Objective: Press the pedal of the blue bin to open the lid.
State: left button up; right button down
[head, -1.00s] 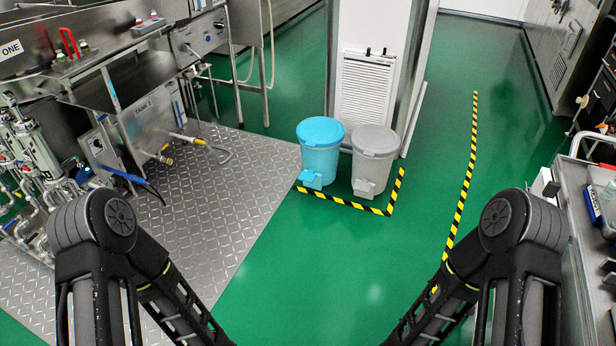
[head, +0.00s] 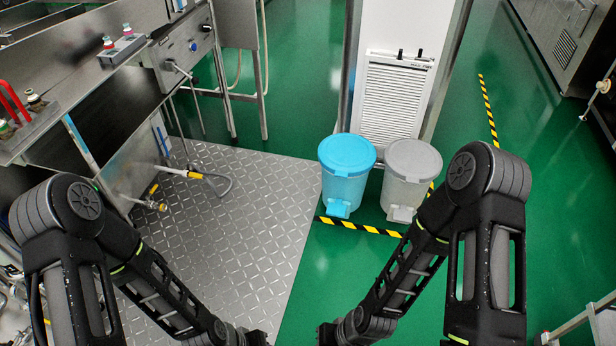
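The blue bin (head: 345,178) stands upright on the green floor ahead of me, its round lid (head: 347,153) closed. Its blue pedal (head: 339,209) sticks out at the front foot of the bin, just behind the yellow-black tape. My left arm reaches in from the left and my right arm from the right, both well short of the bin. The ends of both arms are at the bottom edge of the head view, and no gripper fingers can be made out there.
A grey bin (head: 409,175) stands close beside the blue bin on its right. Yellow-black tape (head: 361,227) runs in front of both. Behind them is a white pillar with a louvred panel (head: 393,100). A steel counter stands at left. The green floor between me and the bins is clear.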

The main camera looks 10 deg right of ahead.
aim_at(336, 209)
jog(key=i+j, duration=1)
